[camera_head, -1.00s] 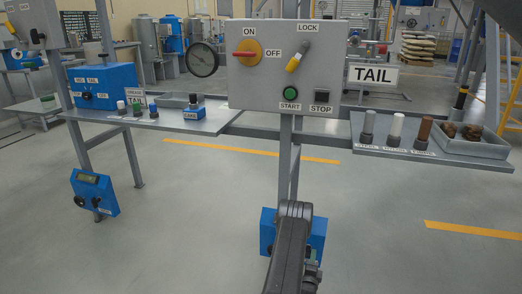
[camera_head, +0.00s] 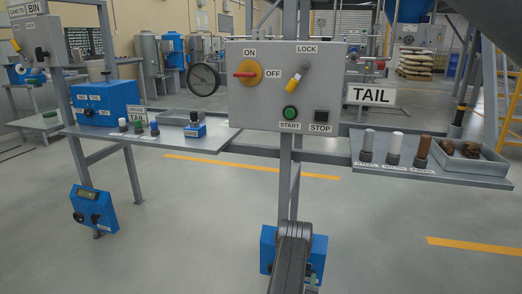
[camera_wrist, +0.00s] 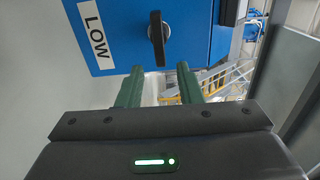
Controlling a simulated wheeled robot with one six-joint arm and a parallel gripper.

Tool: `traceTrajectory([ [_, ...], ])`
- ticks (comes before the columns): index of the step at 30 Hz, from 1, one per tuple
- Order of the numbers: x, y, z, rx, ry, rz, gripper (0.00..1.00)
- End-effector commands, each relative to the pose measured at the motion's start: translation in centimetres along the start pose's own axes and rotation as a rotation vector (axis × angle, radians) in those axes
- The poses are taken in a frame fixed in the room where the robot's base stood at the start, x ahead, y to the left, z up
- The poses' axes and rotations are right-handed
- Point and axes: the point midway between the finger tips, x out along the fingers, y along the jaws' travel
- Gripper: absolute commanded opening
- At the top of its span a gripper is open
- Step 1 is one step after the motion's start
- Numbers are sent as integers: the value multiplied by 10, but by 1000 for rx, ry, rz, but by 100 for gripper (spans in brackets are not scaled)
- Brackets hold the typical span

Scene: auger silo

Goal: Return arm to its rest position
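My gripper (camera_wrist: 158,82) shows in the wrist view, its two green fingers spread apart with nothing between them. Just beyond the fingertips is a blue box (camera_wrist: 195,40) with a black knob (camera_wrist: 158,38) and a white LOW label (camera_wrist: 92,22). I cannot tell whether the fingers touch it; a gap seems to show. In the head view my dark arm (camera_head: 291,255) rises at the bottom middle, in front of a lower blue box (camera_head: 268,248).
A grey control panel (camera_head: 285,112) stands above my arm, with a red-yellow switch, lever and START and STOP buttons. Shelves with small parts flank it, left (camera_head: 90,131) and right (camera_head: 440,172). A lower-left blue box (camera_head: 93,208) hangs on a post. Floor between is open.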

Motion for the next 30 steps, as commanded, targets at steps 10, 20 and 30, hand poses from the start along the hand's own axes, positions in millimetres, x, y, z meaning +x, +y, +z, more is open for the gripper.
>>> traceTrajectory([
  [10,-72,-2,0,0,0,6,33],
  [20,-44,2,0,1,0,-6,33],
  [30,25,1,0,1,1,-7,33],
])
